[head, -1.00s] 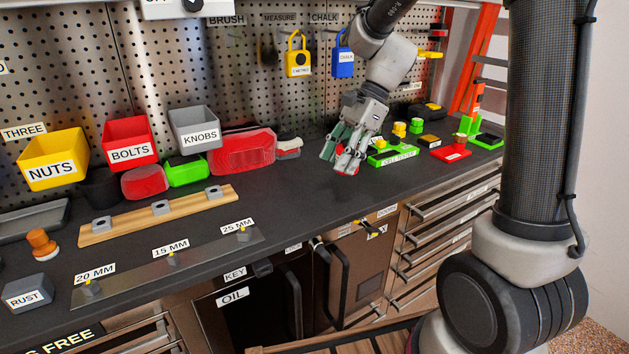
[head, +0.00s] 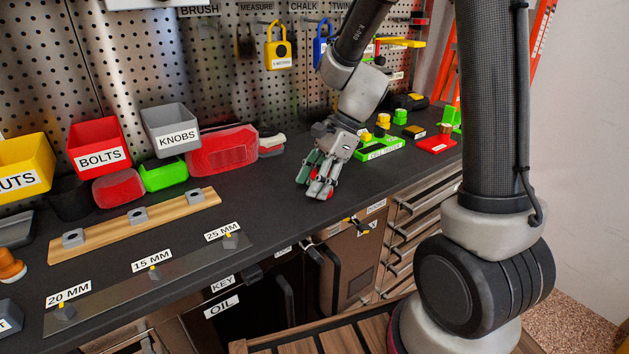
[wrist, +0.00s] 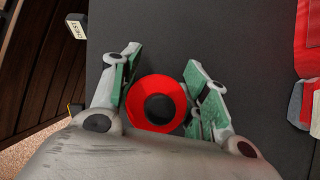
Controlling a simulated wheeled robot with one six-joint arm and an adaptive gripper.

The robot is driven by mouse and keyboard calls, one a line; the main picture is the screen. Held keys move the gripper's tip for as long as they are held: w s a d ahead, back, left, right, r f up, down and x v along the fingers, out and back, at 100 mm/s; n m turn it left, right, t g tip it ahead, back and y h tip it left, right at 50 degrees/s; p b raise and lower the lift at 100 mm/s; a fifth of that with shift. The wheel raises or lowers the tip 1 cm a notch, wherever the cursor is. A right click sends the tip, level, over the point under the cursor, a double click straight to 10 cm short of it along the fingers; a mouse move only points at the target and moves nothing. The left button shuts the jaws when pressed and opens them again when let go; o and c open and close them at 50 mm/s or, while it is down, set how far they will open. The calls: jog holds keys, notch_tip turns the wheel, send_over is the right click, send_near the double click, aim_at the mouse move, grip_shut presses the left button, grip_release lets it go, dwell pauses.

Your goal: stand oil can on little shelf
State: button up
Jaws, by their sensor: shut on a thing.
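My gripper (head: 320,188) is shut on a red round thing with a dark centre, which I take to be the oil can (wrist: 138,92). In the wrist view it sits between the two green-padded fingers and I see it end-on. In the head view only a little red (head: 328,192) shows at the fingertips, over the dark worktop near its front edge. I cannot tell whether it touches the worktop. A label reading OIL (head: 221,306) is on the cabinet front below the worktop. I cannot make out the little shelf with certainty.
Yellow, red (head: 99,146) and grey (head: 171,131) bins stand along the pegboard. A red case (head: 222,151) lies left of my gripper, a green tray (head: 379,149) to its right. A wooden slatted surface (head: 330,340) lies low in front. The worktop between is clear.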

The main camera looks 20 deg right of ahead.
jog(key=o, duration=1.1)
jog(key=shift+f, duration=0.1)
jog(key=s+v, duration=0.1)
jog(key=v, duration=1.1)
jog(key=s+d+r+n+t+h, duration=0.1)
jog(key=s+d+n+h, duration=0.1)
jog(key=s+n, duration=0.3)
jog(key=s+d+r+n+t+h, duration=0.2)
jog(key=s+d+n, duration=0.3)
jog(key=s+n, duration=0.1)
jog(key=s+d+r+n+t+h, duration=0.1)
jog(key=s+d+n+t+h, duration=0.1)
jog(key=s+n, duration=0.3)
jog(key=shift+s+d+r+n, duration=0.35)
jog(key=shift+s+d+n, duration=0.05)
jog(key=shift+s+d, duration=0.4)
